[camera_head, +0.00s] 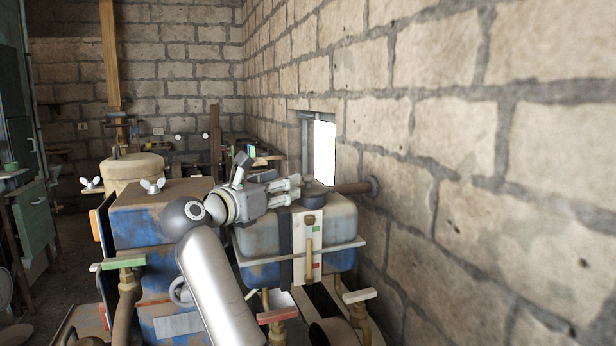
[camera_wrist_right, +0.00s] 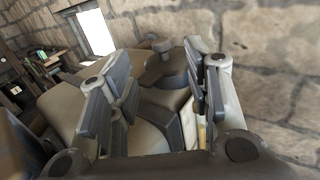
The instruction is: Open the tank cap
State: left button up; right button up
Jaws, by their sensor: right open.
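My right gripper (camera_head: 292,190) is just left of the cap in the head view. In the right wrist view its fingers (camera_wrist_right: 165,98) are spread apart, with the cap ahead between them and nothing held. I cannot tell if a finger touches the cap. My left gripper is not in view.
A blue engine block (camera_head: 145,222) with wing nuts and a beige drum (camera_head: 132,167) stand to the left. Valve handles (camera_head: 277,315) stick out below the tank.

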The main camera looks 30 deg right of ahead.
aim_at(306, 176)
jog(key=p+x, duration=0.3)
jog(key=x, duration=0.6)
jog(key=shift+d+p, duration=0.3)
jog(key=shift+w+d+f, duration=0.1)
jog(key=shift+w+d, duration=0.15)
jog(key=shift+d, duration=0.3)
grip_shut()
